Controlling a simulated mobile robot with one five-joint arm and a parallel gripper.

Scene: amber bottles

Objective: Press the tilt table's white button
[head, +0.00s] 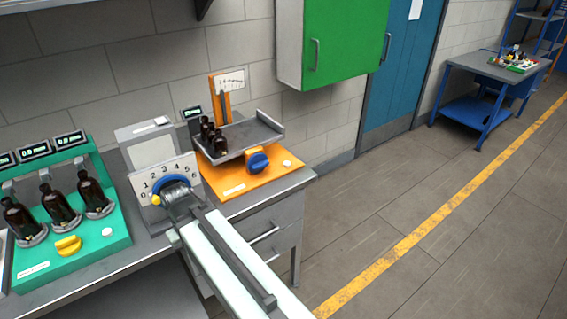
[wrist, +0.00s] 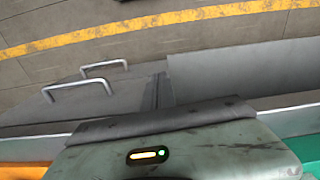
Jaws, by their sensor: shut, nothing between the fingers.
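The tilt table (head: 258,180) has an orange base, a grey tilted tray (head: 250,138) holding several small amber bottles (head: 213,137), and a blue knob (head: 258,162). Its white button (head: 287,163) is at the right of the base, clear of the tray. My gripper (head: 177,190) is shut and empty in the head view, in front of the numbered dial, left of the tilt table and apart from the button. In the wrist view an orange edge (wrist: 22,172) shows at bottom left; the button is not visible there.
A grey station with a 0–6 dial (head: 160,178) stands behind my gripper. At left, a green station (head: 105,255) holds amber bottles (head: 93,193), a yellow knob (head: 68,245) and another white button (head: 107,232). A green cabinet (head: 335,40) hangs above; open floor lies right.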

